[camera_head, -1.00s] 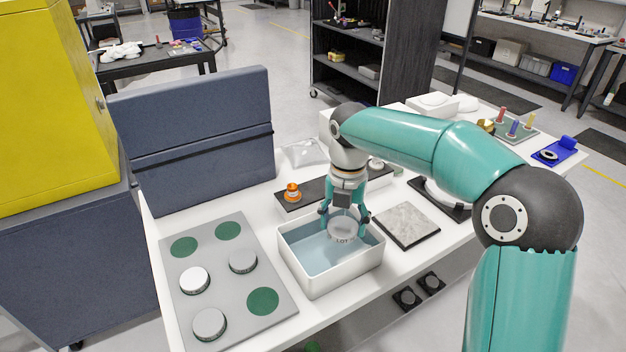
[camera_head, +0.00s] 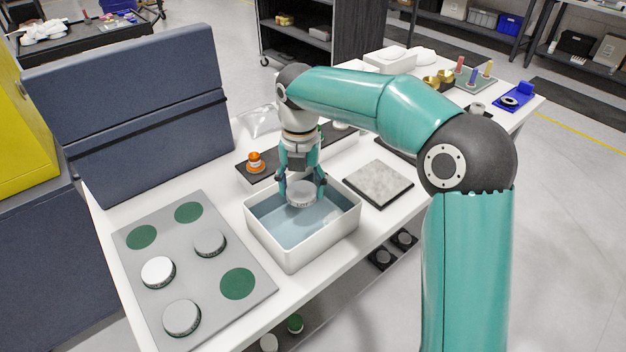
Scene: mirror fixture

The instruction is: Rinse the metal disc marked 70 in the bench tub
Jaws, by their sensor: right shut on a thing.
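My right gripper (camera_head: 301,187) is shut on a pale metal disc (camera_head: 301,195), gripping it from above with a finger on each side. The disc is inside the walls of the white bench tub (camera_head: 262,238), over its blue-grey water (camera_head: 290,226). I cannot tell whether its underside touches the water. Dark marking shows on the disc's rim but is too small to read. Three other metal discs, (camera_head: 210,242) among them, rest on the grey board (camera_head: 208,290) left of the tub. My left gripper is not in view.
The grey board has bare green circles (camera_head: 237,284). An orange-topped item (camera_head: 256,162) stands on a dark strip behind the tub. A grey stone-like plate (camera_head: 378,182) lies right of the tub. A blue panel (camera_head: 130,110) stands at the left.

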